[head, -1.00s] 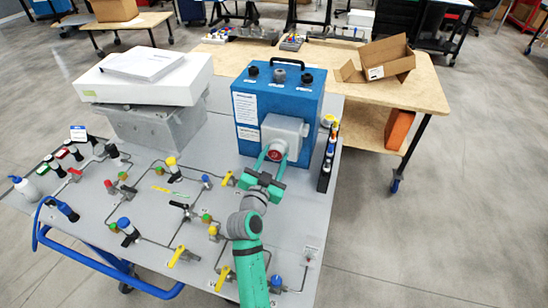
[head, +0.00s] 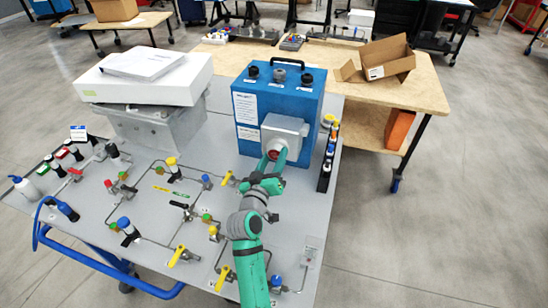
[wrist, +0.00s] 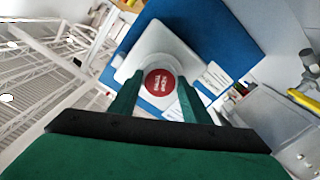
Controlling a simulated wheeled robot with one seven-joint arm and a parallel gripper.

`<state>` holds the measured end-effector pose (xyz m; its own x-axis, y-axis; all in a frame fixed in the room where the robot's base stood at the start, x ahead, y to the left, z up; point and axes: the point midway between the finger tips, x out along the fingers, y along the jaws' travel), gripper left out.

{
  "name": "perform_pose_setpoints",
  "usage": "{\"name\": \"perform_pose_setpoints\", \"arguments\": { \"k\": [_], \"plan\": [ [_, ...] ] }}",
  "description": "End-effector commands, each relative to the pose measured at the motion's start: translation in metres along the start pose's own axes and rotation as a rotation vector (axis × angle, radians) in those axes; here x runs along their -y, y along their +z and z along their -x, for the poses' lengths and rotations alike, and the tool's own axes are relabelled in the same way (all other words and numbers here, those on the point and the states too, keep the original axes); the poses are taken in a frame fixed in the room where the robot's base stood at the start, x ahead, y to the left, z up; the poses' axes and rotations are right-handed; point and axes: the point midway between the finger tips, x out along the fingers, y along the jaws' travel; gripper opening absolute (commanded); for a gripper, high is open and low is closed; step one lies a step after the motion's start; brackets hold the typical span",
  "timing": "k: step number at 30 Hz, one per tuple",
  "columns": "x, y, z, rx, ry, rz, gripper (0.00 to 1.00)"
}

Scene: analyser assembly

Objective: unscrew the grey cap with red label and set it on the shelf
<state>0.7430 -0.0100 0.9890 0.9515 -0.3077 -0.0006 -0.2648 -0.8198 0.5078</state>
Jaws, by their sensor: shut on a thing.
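The grey cap with the red label (wrist: 159,83) is on the front of a grey housing (head: 283,133) on the blue analyser box (head: 257,98). In the head view the cap's red face (head: 274,154) shows between the green fingers. My gripper (head: 274,156) is shut on the cap, one finger at each side of it. In the wrist view my gripper (wrist: 157,98) reaches toward the red label, and the fingers hide part of the cap's rim. I cannot tell how far the cap is unscrewed.
A narrow black rack (head: 326,165) with coloured-capped bottles stands right of the analyser. The grey panel (head: 130,265) carries tubing and several valves. A white box (head: 140,85) lies on a grey case at the left. A wooden table (head: 428,92) stands behind.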

Motion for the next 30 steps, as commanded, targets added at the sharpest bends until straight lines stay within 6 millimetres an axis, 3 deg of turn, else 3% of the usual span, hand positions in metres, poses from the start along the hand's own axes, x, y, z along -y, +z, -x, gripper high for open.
{"name": "perform_pose_setpoints", "arguments": {
  "k": [1,2,3,4,14,30],
  "plan": [
    [0.0004,-0.0001,0.0001,0.000,-0.001,-0.001,0.18],
    [0.0005,-0.0001,0.0001,0.000,-0.001,-0.001,0.46],
    [0.0005,-0.0001,0.0001,0.000,-0.001,-0.001,0.55],
    [0.0004,-0.0001,0.0001,0.000,-0.001,-0.002,0.57],
    [0.0003,0.0000,0.0000,0.000,-0.001,-0.033,0.57],
    [0.0004,-0.0003,0.0002,-0.001,-0.001,-0.629,0.57]
  ]
}}
